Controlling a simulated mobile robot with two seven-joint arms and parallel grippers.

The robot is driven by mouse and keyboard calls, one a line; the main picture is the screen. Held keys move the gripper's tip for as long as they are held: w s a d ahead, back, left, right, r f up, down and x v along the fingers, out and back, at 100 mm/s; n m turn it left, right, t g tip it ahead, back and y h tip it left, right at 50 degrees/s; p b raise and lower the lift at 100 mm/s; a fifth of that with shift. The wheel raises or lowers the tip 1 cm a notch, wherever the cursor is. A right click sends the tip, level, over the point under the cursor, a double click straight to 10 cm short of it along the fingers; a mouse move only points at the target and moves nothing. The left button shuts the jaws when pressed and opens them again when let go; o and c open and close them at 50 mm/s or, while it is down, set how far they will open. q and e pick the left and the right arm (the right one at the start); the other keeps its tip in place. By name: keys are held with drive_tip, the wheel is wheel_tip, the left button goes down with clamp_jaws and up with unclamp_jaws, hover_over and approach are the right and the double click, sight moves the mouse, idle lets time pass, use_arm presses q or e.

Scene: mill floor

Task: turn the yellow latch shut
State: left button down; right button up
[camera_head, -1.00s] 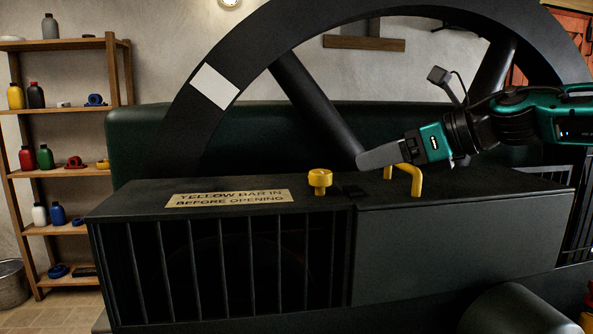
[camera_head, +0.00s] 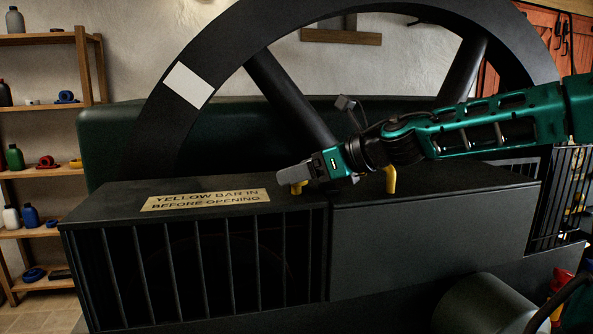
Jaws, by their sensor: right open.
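The yellow latch (camera_head: 296,188) stands on top of the dark guard box, near the seam between its barred left part and its solid right part. Most of it is hidden behind my right gripper (camera_head: 292,174), and only its lower part shows. The right gripper is open, and its grey fingers point left at the latch's head. I cannot tell whether the fingers touch the latch or stand around it. My left gripper is not in view.
A sign (camera_head: 205,199) lies on the box top. A large black flywheel (camera_head: 165,125) stands behind. Shelves with bottles (camera_head: 45,105) stand at the left.

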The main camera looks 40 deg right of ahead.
drive_tip(key=shift+w+a+f, duration=0.2)
drive_tip(key=shift+w+f, duration=0.05)
drive_tip(key=shift+w, duration=0.4)
drive_tip(key=shift+c, duration=0.2)
drive_tip(key=c, duration=0.9)
